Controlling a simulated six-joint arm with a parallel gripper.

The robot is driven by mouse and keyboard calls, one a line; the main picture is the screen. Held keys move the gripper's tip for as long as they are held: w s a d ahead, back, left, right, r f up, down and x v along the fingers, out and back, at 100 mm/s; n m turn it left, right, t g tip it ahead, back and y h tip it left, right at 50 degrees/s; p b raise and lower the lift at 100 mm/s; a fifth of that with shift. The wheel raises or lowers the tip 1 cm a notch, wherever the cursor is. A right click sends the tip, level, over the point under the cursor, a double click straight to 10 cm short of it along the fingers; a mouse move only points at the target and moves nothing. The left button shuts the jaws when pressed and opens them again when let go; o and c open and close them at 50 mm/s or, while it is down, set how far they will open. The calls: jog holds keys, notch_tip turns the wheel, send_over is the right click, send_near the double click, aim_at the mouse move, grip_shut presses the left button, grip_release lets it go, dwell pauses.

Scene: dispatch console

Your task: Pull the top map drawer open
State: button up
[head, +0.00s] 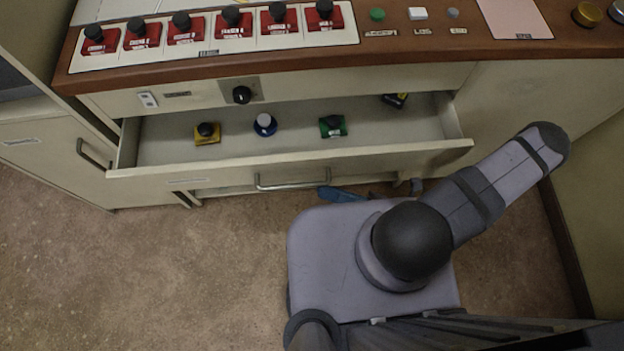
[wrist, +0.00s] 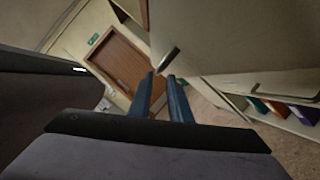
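The top map drawer (head: 300,168) is pulled out from the console, with its inside showing in the head view. Its metal bar handle (head: 290,184) is on the front panel. My gripper shows in the head view as a blue shape (head: 340,194) below the drawer front, just right of the handle. In the wrist view my gripper (wrist: 161,77) has two blue fingers with a gap between them. A short metal bar, apparently a handle end (wrist: 169,60), is at or just beyond the tips. I cannot tell whether they touch it.
The drawer holds a yellow block (head: 207,139), a blue round piece (head: 265,129), a green block (head: 332,130) and a dark item (head: 395,100). Red switches with black knobs line the console top. A cabinet door handle (head: 94,154) is at left. Floor (head: 150,270) is clear front left.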

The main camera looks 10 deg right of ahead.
aim_at(299, 184)
jog(key=shift+a+r+p, duration=0.15)
jog(key=shift+r+p, duration=0.15)
jog(key=shift+p, duration=0.55)
jog(key=shift+a+f, duration=0.1)
jog(key=shift+f, duration=0.15)
jog(key=shift+p+x, duration=0.75)
jog(key=shift+x, duration=2.8)
jog(key=shift+c, duration=0.7)
jog(key=shift+s, duration=0.1)
grip_shut()
